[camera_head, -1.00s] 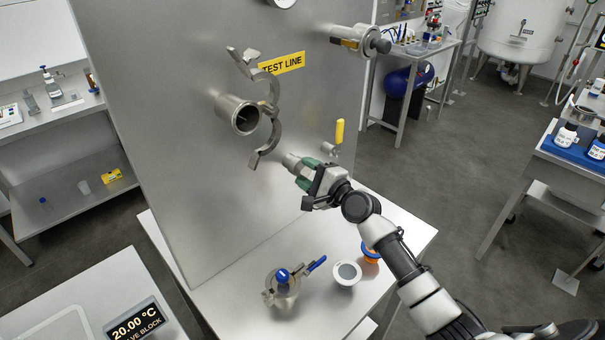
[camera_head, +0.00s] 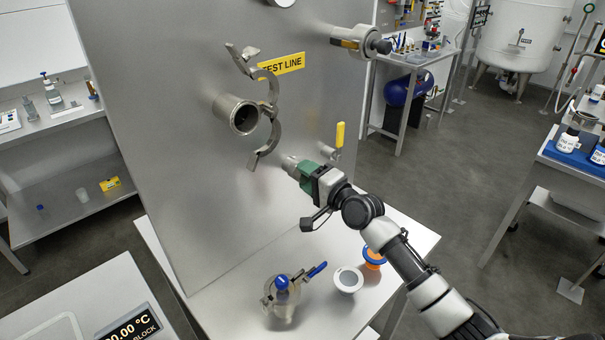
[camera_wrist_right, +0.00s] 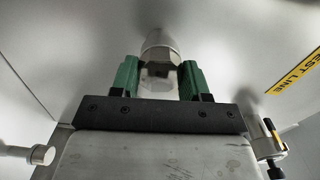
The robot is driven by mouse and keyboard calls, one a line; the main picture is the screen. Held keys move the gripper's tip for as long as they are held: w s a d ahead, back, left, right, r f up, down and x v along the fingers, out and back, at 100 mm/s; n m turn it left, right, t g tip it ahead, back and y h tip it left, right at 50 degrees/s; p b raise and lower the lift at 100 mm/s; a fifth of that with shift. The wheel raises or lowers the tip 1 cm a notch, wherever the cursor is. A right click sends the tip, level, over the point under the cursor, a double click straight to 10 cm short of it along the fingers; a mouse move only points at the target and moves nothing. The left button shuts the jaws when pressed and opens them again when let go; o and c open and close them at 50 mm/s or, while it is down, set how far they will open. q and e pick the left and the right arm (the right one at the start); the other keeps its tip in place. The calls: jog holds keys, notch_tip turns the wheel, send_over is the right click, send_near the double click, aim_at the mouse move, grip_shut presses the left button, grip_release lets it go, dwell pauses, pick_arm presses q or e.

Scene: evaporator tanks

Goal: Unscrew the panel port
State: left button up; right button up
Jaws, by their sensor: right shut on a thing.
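The panel port (camera_head: 290,164) is a short grey metal fitting on the lower part of the upright steel panel (camera_head: 170,180). My right gripper (camera_head: 300,171) is at this port, its green fingers on either side of it. In the right wrist view the port (camera_wrist_right: 160,45) stands between the two green fingers (camera_wrist_right: 159,78), its near end partly hidden by the gripper body. The fingers are shut on it. Whether its thread has turned cannot be told. My left gripper does not show.
An open pipe (camera_head: 238,115) with a hanging hinged clamp (camera_head: 270,110) sticks out up-left of my gripper. A yellow-handled valve (camera_head: 339,138) is close on the right.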

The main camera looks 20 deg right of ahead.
jog(key=n+b, duration=0.1)
jog(key=n, duration=0.3)
jog(key=shift+r, duration=0.2)
jog(key=shift+n+b, duration=0.6)
jog(key=shift+n, duration=2.2)
